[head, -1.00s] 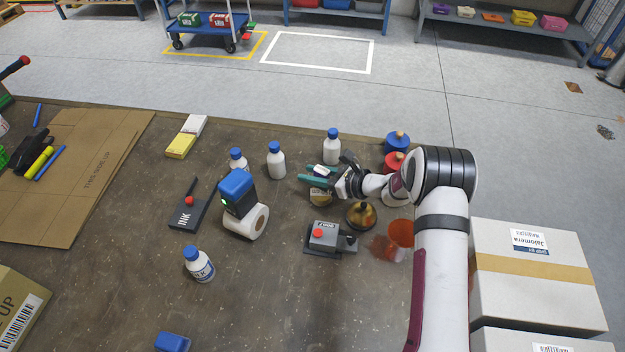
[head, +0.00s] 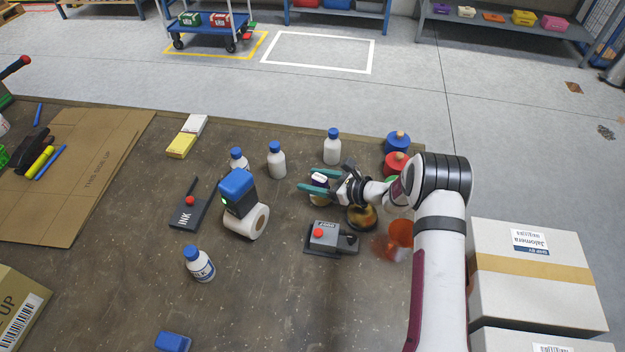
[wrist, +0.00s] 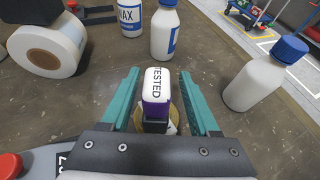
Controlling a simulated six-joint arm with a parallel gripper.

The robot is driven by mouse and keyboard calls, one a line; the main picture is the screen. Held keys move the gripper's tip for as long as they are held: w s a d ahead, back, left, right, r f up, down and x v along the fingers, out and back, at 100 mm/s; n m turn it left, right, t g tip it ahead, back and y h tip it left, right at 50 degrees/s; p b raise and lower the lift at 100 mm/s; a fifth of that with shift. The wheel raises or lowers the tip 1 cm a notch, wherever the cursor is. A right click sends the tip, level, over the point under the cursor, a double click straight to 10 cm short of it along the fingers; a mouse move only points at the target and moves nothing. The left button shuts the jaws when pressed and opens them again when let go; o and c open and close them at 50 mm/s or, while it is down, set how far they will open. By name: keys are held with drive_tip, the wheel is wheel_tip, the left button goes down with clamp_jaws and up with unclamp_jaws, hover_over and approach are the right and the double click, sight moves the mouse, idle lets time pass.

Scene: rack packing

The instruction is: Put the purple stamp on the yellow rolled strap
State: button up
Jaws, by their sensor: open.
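The purple stamp (wrist: 156,107) stands between my open fingers in the wrist view, with a white top reading TESTED and a dark base. In the head view its white top (head: 320,177) shows between the fingers. The yellow rolled strap (wrist: 173,116) is a tan round piece under the stamp's base, mostly hidden by stamp and gripper; a bit of it shows in the head view (head: 320,197). The stamp appears to rest upright on it, though the contact is hidden. My gripper (head: 306,180) is open, with a gap on each side of the stamp.
White bottles with blue caps (head: 276,160) stand behind and to the left. A blue device on a white roll (head: 262,222) is left. A grey tool with a red button (head: 324,235) and a dark amber thing (head: 361,216) are near my arm. The front table is mostly clear.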

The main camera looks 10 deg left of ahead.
drive_tip(key=v, duration=1.1)
drive_tip(key=shift+s+d+r, duration=0.1)
drive_tip(key=shift+s+d, duration=0.05)
drive_tip(key=shift+d, duration=0.1)
drive_tip(key=s+a+r+n+g+h, duration=0.25)
drive_tip(key=s+r+n+g, duration=0.35)
drive_tip(key=s+r+n, duration=0.7)
drive_tip(key=s+d+n+h, duration=0.2)
drive_tip(key=s+d+h, duration=0.2)
drive_tip(key=s, duration=0.7)
drive_tip(key=s+d+r+n+h, duration=0.1)
drive_tip(key=s+d+h, duration=0.3)
drive_tip(key=s, duration=0.7)
drive_tip(key=shift+d+r+n+t, duration=0.3)
drive_tip(key=shift+d+n+t, duration=0.15)
drive_tip(key=shift+d, duration=0.55)
